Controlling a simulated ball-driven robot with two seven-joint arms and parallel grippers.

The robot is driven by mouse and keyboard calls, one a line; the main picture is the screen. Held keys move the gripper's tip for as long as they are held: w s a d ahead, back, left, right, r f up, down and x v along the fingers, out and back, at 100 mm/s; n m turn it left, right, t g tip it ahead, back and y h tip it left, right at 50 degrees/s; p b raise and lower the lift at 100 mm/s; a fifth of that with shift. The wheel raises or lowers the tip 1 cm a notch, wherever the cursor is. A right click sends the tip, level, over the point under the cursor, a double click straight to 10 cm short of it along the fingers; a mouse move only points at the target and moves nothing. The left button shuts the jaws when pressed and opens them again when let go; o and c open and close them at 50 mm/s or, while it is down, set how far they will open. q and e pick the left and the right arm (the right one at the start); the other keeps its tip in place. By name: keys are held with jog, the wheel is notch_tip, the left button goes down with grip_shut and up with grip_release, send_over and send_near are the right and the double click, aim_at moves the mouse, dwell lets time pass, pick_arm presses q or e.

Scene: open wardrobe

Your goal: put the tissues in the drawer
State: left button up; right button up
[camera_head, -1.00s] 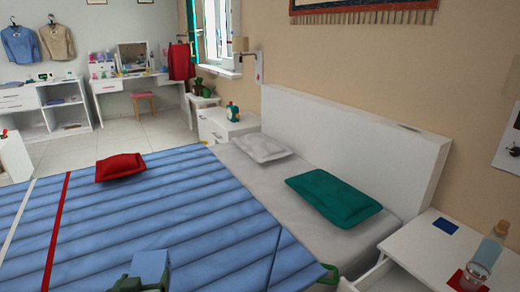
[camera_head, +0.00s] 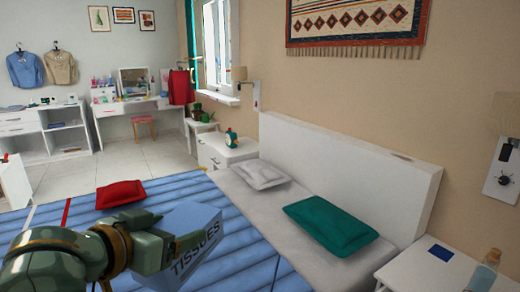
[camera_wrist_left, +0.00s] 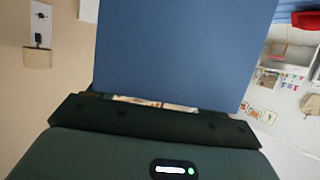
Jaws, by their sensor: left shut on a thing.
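The tissues, a blue box lettered "TISSUES" (camera_head: 197,225), are held above the bed in the head view. My left gripper (camera_head: 183,245) is shut on the box, which is tilted. In the left wrist view the box (camera_wrist_left: 185,45) fills the upper middle, right against the dark gripper (camera_wrist_left: 150,105). The white bedside table (camera_head: 420,268) is at the lower right, to the right of the held box. Its drawer is not clearly visible, as the frame cuts off the lower part. My right gripper is not in view.
A glass bottle (camera_head: 483,272) and a dark blue square (camera_head: 441,253) are on the bedside table. The white headboard (camera_head: 350,165) stands behind the green pillow (camera_head: 331,225) and white pillow (camera_head: 262,174). A red cushion (camera_head: 121,194) lies on the bed.

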pick_arm(q)
jog(key=f+m+h, duration=0.1)
jog(key=s+d+m+g+h, duration=0.1)
jog(key=shift+s+f+m+h, duration=0.1)
jog(key=shift+f+m+h, duration=0.2)
jog(key=shift+f+m, duration=0.1)
jog(key=s+f+m+g+h, duration=0.1)
jog(key=s+a+f+m+g+h, duration=0.1)
jog(key=f, duration=0.1)
jog(key=shift+s+g, duration=0.3)
jog(key=shift+s, duration=0.1)
jog(key=s+a+f+m, duration=0.1)
jog(key=s+a+f, duration=0.4)
jog(key=f, duration=0.3)
jog(key=shift+s+a+g+h, duration=0.35)
jog(key=shift+g+h, duration=0.05)
jog(key=shift+w+d, duration=0.1)
